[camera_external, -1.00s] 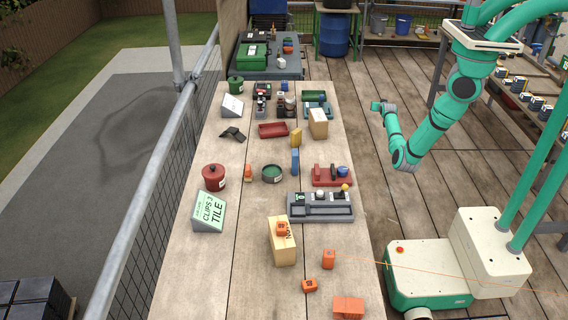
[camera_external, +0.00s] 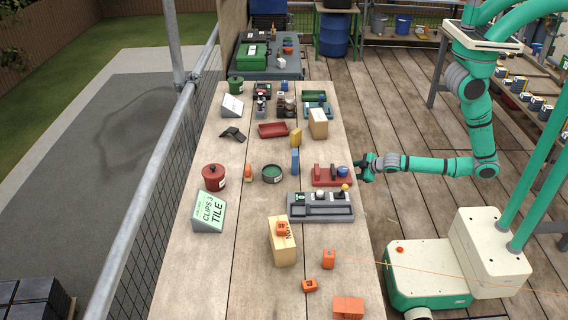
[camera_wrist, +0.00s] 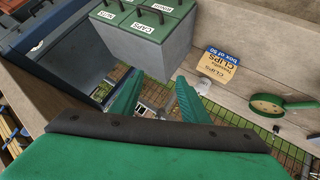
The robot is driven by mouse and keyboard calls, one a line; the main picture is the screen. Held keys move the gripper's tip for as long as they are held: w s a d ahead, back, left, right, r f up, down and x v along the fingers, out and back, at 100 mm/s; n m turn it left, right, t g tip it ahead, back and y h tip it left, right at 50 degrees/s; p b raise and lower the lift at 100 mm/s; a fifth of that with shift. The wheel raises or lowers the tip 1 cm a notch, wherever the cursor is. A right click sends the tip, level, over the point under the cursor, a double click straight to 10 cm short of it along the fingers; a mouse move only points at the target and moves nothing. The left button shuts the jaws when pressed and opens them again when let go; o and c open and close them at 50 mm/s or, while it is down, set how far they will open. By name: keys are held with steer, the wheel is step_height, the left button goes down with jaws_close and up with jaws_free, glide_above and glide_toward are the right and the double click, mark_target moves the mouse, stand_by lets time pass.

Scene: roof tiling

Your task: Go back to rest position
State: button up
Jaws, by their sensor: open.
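The bench holds a grey panel (camera_external: 320,207), a wooden block (camera_external: 283,243), several orange pieces (camera_external: 328,259), a red pot (camera_external: 213,177) and a "CLIPS 3 TILE" sign (camera_external: 209,211). The wrist view shows green labelled boxes (camera_wrist: 150,25) and a yellow clips box (camera_wrist: 217,65).

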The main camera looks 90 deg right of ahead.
steer(key=s+a+r+n+t+y, duration=0.15)
steer(key=s+a+r, duration=0.25)
steer(key=a, duration=0.4)
steer(key=s+a+r+n+t+y, duration=0.1)
steer(key=s+a+r+t+y, duration=0.25)
steer(key=a, duration=0.45)
steer(key=s+a+r+m+t, duration=0.1)
steer(key=a+r, duration=0.3)
steer(key=r, duration=0.4)
steer(key=s+a+r+m+t+y, duration=0.1)
steer(key=s+a+r, duration=0.3)
steer(key=r, duration=0.4)
steer(key=shift+s+a+y, duration=0.25)
steer(key=shift+a+y, duration=0.05)
steer(key=shift+a, duration=0.4)
